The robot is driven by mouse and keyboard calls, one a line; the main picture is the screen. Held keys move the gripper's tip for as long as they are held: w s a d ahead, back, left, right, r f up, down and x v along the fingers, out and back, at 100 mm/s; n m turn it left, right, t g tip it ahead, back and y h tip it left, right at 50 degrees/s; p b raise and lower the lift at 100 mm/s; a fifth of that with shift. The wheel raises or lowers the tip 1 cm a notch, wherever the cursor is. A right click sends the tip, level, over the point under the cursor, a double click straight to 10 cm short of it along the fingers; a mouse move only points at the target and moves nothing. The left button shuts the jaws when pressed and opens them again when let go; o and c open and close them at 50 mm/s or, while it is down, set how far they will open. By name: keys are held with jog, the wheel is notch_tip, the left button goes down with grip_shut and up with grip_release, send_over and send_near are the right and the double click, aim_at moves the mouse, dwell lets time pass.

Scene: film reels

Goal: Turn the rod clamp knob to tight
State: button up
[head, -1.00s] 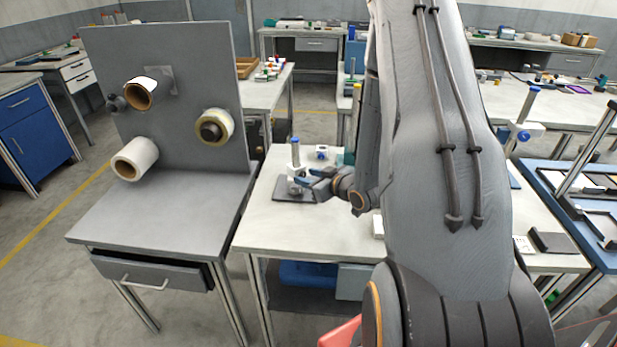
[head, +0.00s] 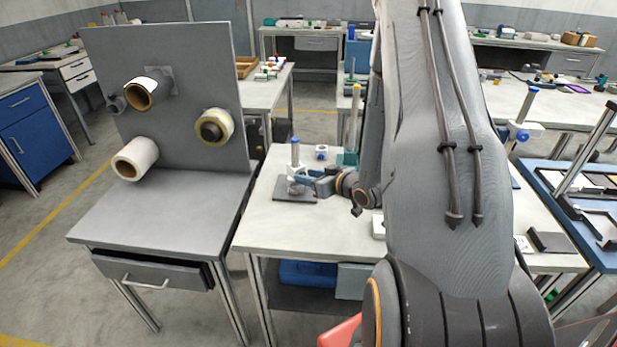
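A metal rod stand with a blue cap (head: 295,153) stands upright on a dark base plate (head: 292,196) on the white table. A small clamp sits low on the rod; its knob is too small and too covered to make out. My gripper (head: 304,186) reaches in from the right, low at the rod, with its fingers at or against the clamp. Whether the fingers are open or shut on the knob is hidden at this size. A second rod with a blue knob (head: 521,136) stands at the right.
A grey panel bench (head: 190,60) with several rolls stands left of the white table (head: 300,235). A small white block with a blue top (head: 321,152) and a teal block (head: 347,158) lie behind the rod. The table's front is clear.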

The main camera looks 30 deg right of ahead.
jog(key=shift+o, duration=0.4)
jog(key=b+v, duration=0.1)
jog(key=v, duration=0.6)
jog(key=shift+s+r+b, duration=0.15)
jog(key=shift+s+b, duration=0.2)
jog(key=shift+b, duration=0.05)
jog(key=shift+d, duration=0.1)
